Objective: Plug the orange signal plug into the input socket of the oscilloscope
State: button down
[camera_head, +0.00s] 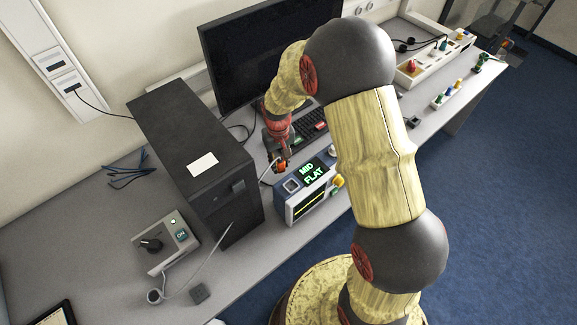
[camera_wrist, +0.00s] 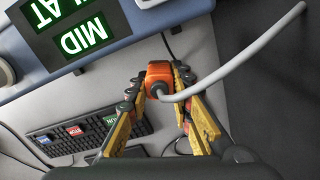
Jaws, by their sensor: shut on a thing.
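The orange signal plug (camera_wrist: 159,75) is held between the fingertips of my gripper (camera_wrist: 160,84); a grey cable leaves it and curves up to the right. In the head view the plug (camera_head: 282,167) shows small under my gripper (camera_head: 279,150), just behind the oscilloscope (camera_head: 311,207). The oscilloscope (camera_wrist: 120,40) fills the upper left of the wrist view, with green MID and FLAT displays. The plug is apart from it there. A pale square fitting (camera_head: 292,186) on its top may be the input socket; the wrist view cuts it off at the top edge.
A black computer tower (camera_head: 196,160) stands left of the oscilloscope. A keyboard (camera_wrist: 85,138) and a monitor (camera_head: 262,45) are behind it. A grey switch box (camera_head: 166,243) sits at the left. Bare table (camera_head: 95,225) shows at the far left.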

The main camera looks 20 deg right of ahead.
jog(key=shift+f+b, duration=0.35)
jog(key=shift+f, duration=0.35)
jog(key=shift+w+r, duration=0.15)
jog(key=shift+r, duration=0.05)
jog(key=s+r+n+p, duration=0.3)
jog(key=s+r+p, duration=0.7)
jog(key=r+p, duration=0.3)
jog(key=shift+s+r+n+p, duration=0.15)
jog(key=shift+r+n+p, duration=0.25)
jog(key=shift+p, duration=0.15)
jog(key=shift+a+f, duration=0.1)
jog(key=shift+f, duration=0.05)
jog(key=shift+f+b, duration=1.85)
jog(key=shift+f, duration=0.8)
jog(key=shift+f+b, duration=0.75)
jog(key=shift+f, duration=0.5)
